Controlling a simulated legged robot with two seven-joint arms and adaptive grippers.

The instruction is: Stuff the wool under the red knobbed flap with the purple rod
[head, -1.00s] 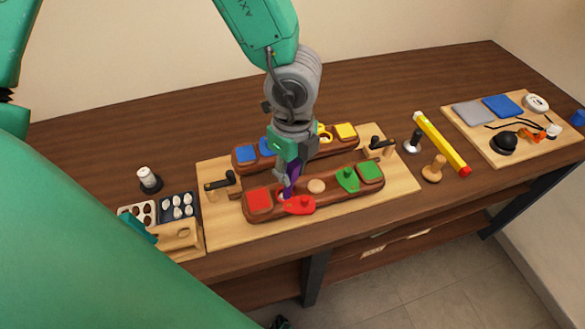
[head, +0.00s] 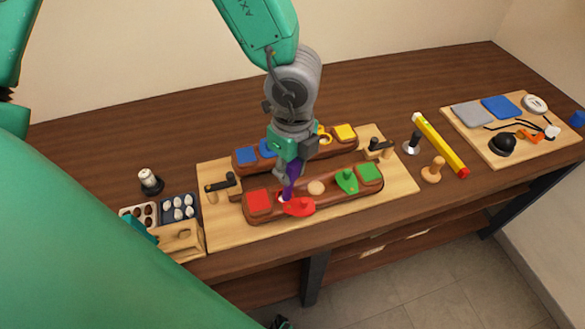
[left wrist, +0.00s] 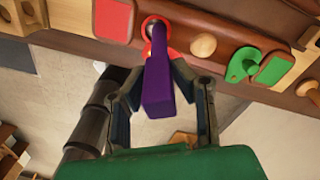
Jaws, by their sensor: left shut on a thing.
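My left gripper (head: 284,177) is shut on the purple rod (head: 292,182) and holds it steeply over the front saddle bar. The rod also shows between the fingers in the left wrist view (left wrist: 158,90). Its lower end is at the opening beside the red knobbed flap (head: 298,207). A small white patch, apparently the wool (head: 284,198), shows at the rod's tip. The wool also shows in the left wrist view (left wrist: 150,28) inside a red rim. The rod hides part of the opening, so I cannot tell how deep its tip is. My right gripper cannot be made out.
The front bar (head: 325,204) also carries a red pad (head: 258,202), a wooden disc (head: 316,187) and a green knobbed flap (head: 347,181). A second bar lies behind it. Clamps (head: 222,183) flank the bars. A yellow level (head: 440,143) lies to the right.

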